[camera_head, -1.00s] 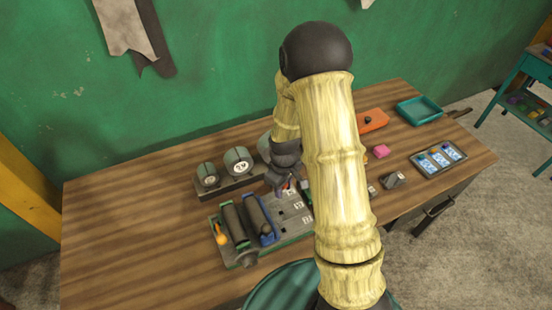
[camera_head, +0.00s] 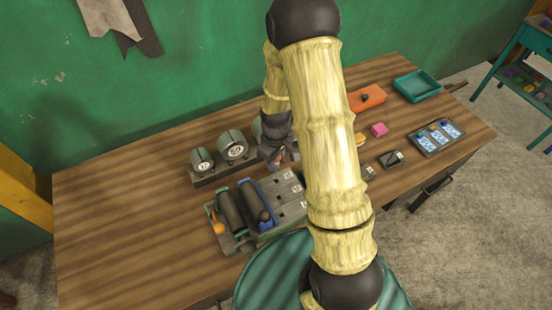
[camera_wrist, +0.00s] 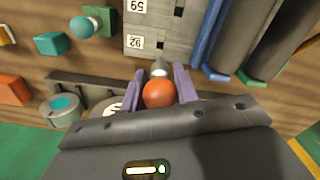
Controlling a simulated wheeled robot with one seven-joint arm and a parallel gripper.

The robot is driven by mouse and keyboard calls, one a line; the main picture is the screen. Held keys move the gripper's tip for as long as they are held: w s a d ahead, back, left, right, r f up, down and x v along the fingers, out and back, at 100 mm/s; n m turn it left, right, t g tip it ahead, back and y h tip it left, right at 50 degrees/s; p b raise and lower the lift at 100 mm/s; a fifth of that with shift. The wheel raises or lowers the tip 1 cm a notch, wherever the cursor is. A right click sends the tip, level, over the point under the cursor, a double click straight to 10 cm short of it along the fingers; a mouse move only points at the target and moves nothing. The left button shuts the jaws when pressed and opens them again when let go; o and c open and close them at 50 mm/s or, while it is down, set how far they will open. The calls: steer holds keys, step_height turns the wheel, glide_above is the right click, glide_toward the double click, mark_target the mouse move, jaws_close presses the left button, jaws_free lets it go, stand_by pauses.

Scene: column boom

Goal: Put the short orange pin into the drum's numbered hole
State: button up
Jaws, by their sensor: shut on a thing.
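My gripper (camera_wrist: 160,80) is shut on an orange pin (camera_wrist: 159,94), with its round orange head towards the wrist camera and a pale tip beyond it. In the head view my gripper (camera_head: 279,160) is at the back edge of a grey board (camera_head: 290,192); the arm hides part of it. The board also shows in the wrist view (camera_wrist: 172,28), with white number labels and dark slots. Round grey-green drums with white number faces stand on a rack behind it: one at left (camera_head: 203,160), one in the middle (camera_head: 234,146). A third is mostly behind my arm.
Dark green and blue rollers (camera_head: 232,214) lie on the board's left part. An orange box (camera_head: 367,97), a teal tray (camera_head: 416,87), a pink block (camera_head: 379,129) and a card tray (camera_head: 437,137) are on the right. The table's left side is clear.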

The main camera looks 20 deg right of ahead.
mark_target(276, 171)
step_height(276, 171, down, 4)
steer(key=shift+d+r+b, duration=0.1)
steer(key=shift+r+b, duration=0.05)
steer(key=shift+b, duration=1.1)
steer(key=shift+a+f+b, duration=0.2)
steer(key=shift+f+b, duration=0.3)
steer(key=shift+f, duration=0.25)
steer(key=shift+d+r, duration=0.1)
steer(key=shift+d, duration=0.05)
steer(key=shift+f+b, duration=1.1)
steer(key=shift+f, duration=0.5)
steer(key=o, duration=1)
steer(key=shift+o, duration=0.2)
